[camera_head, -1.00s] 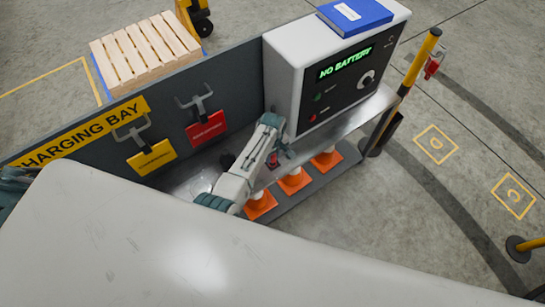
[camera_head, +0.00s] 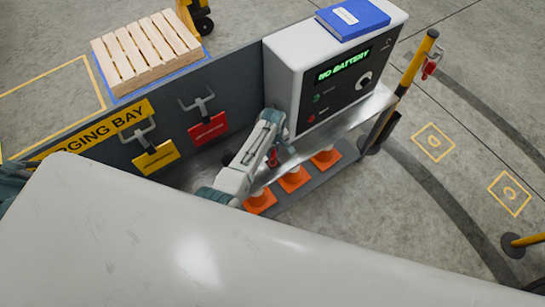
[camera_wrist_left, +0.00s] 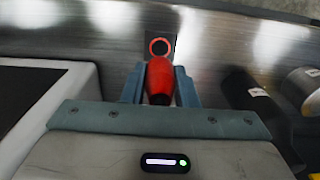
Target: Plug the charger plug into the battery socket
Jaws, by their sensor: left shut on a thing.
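My left gripper (camera_head: 274,157) is low over the metal shelf, in front of the charger cabinet. In the left wrist view its two fingers (camera_wrist_left: 160,88) are shut on a red, rounded plug (camera_wrist_left: 160,80). A bit of red (camera_head: 272,159) shows at the fingertips in the head view. Just beyond the plug in the wrist view is a dark round spot with a glowing red ring (camera_wrist_left: 159,47) on the metal surface; I cannot tell whether it is the battery socket. Any contact between plug and ring cannot be made out. My right gripper is not in view.
The white charger cabinet (camera_head: 284,85) reads "NO BATTERY" and has a blue book (camera_head: 353,18) on top. Orange cones (camera_head: 294,179) stand below the shelf. Yellow (camera_head: 155,157) and red (camera_head: 207,130) tags hang on the panel. Dark cylinders (camera_wrist_left: 250,100) lie right of the gripper.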

